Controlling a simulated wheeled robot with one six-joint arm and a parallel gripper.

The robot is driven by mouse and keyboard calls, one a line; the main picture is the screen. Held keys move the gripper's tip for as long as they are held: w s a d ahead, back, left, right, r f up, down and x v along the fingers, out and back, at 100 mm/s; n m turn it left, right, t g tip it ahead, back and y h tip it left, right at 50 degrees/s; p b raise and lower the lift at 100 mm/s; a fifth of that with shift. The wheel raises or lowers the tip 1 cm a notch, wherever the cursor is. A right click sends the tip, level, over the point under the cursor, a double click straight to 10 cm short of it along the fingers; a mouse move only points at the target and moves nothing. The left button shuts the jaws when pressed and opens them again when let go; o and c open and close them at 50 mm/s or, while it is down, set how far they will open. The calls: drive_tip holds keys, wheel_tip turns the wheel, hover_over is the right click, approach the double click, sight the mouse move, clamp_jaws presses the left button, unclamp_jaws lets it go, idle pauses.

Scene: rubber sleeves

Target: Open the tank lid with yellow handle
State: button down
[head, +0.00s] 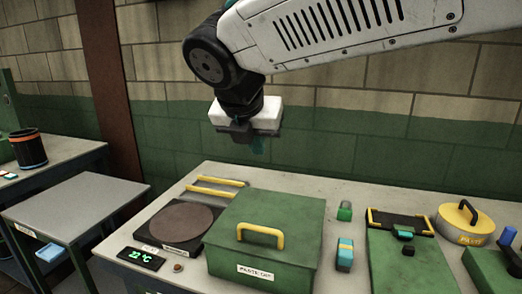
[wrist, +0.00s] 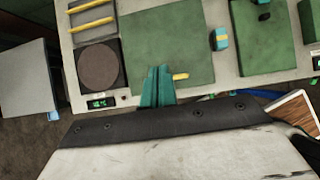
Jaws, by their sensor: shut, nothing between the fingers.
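The green tank (head: 266,265) is a box on the grey table, with a label starting "PASTE" on its front. Its green lid (head: 285,215) lies flat and closed on top. The yellow handle (head: 262,234) stands up as an arch near the lid's front edge.
A dark round plate (head: 181,222) and yellow bars (head: 215,187) stand left of the tank. A blue-yellow block (head: 345,254) and a green block (head: 344,211) lie to its right. Further right are a green board (head: 400,265) and a yellow-lidded pot (head: 465,222). A brick wall rises behind.

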drive_tip(key=x, duration=0.8)
drive_tip(key=shift+f, duration=0.1)
idle(1.4)
